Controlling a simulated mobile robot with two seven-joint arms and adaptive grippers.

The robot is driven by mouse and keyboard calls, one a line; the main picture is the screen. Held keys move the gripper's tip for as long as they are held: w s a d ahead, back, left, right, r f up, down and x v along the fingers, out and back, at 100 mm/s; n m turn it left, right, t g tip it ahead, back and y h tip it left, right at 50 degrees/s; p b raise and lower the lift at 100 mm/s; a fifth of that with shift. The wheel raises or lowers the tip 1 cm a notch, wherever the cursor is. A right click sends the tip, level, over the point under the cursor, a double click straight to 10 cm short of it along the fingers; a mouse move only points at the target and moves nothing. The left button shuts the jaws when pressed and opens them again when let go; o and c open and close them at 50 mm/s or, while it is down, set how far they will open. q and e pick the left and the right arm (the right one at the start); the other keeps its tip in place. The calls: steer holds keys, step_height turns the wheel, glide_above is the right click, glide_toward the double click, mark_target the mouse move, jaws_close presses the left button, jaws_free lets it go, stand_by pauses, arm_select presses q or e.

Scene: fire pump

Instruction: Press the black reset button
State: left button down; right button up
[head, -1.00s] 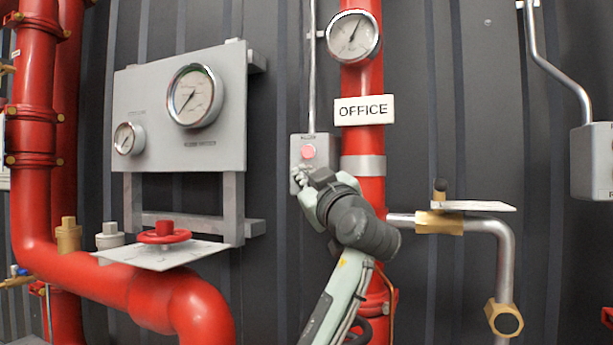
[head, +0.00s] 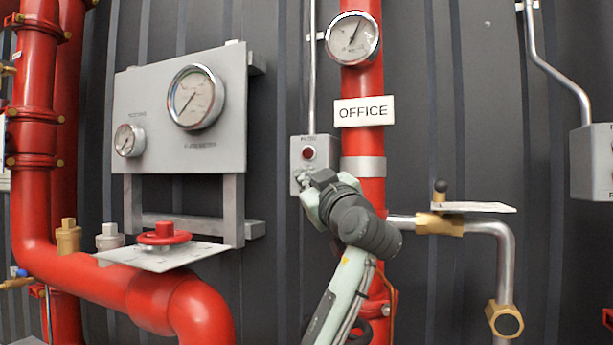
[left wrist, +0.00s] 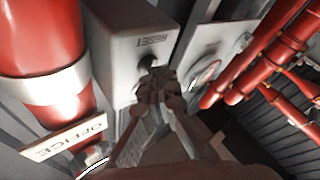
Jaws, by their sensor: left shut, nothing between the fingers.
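A small grey control box (head: 318,146) hangs on the dark wall left of the red pipe. A dark red round lamp (head: 309,153) sits on its upper face. My left gripper (head: 301,179) is shut and empty, with its fingertips at the lower part of the box. In the left wrist view the box (left wrist: 125,45) carries a label reading RESET. The black reset button (left wrist: 147,61) shows beside the label, mostly hidden by my shut fingertips (left wrist: 157,82). The tips appear to touch it or are very close. My right gripper is not in view.
The red vertical pipe (head: 362,100) with an OFFICE sign (head: 364,111) stands just right of the box. A grey gauge panel (head: 150,90) is to the left. A brass valve (head: 440,223) on a silver pipe is at the right.

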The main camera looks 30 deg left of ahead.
arm_select(q)
steer(key=shift+w, duration=0.1)
stand_by(0.5)
steer(key=shift+s+b, duration=0.4)
steer(key=shift+s, duration=0.5)
steer(key=shift+s, duration=0.15)
steer(key=s+b, duration=0.1)
steer(key=s, duration=0.3)
steer(key=shift+s+d, duration=0.15)
steer(key=shift+s, duration=0.2)
